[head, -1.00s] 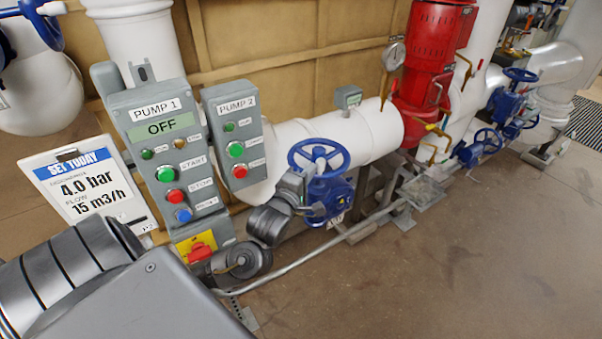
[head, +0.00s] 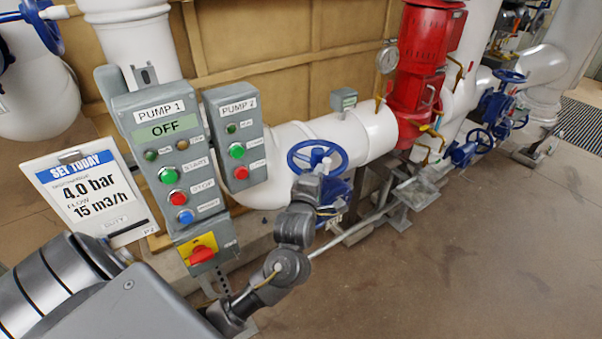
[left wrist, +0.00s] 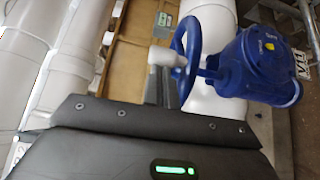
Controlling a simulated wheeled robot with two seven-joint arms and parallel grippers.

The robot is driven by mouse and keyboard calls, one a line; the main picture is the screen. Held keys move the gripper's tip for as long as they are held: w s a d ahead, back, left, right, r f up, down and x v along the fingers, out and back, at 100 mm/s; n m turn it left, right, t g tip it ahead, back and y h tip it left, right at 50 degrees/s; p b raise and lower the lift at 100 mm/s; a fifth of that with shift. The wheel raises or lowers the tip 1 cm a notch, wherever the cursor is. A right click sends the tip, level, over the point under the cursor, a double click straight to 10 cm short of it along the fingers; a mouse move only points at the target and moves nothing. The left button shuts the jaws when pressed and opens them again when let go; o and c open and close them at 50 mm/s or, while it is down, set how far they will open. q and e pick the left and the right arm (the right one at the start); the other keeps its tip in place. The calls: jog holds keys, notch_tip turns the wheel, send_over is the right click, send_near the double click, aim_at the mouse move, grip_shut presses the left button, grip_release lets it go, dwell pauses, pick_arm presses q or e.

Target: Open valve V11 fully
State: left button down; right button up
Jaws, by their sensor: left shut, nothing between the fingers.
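Valve V11 is a blue valve body (head: 337,190) with a blue handwheel (head: 301,148) in the middle of the head view. In the left wrist view its body (left wrist: 262,66) shows beside a white tag (left wrist: 302,65) reading V11, with the handwheel (left wrist: 193,35) seen nearly edge-on. My left gripper (head: 312,180) is at the near side of the wheel, just below its rim in the head view. In the left wrist view the gripper (left wrist: 165,57) is shut and empty, its pale tips at the wheel's rim. I cannot tell whether they touch it. My right gripper is not in view.
The Pump 1 panel (head: 163,111), showing OFF, and the Pump 2 panel (head: 238,121) stand left of the valve. A sign (head: 75,172) reads 4.0 bar, 15 m3/h. A low grey pipe (head: 345,235) runs along the floor. Open floor (head: 480,260) lies at right.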

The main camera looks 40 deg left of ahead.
pick_arm(q)
jog(key=shift+w+d+n+g+y, duration=0.3)
jog(key=shift+w+d+n+y, duration=0.1)
jog(key=shift+d+n+y, duration=0.4)
jog(key=shift+w+d, duration=0.35)
jog(key=shift+w+d+b, duration=0.4)
jog(key=shift+w+b, duration=0.1)
jog(key=shift+w, duration=0.15)
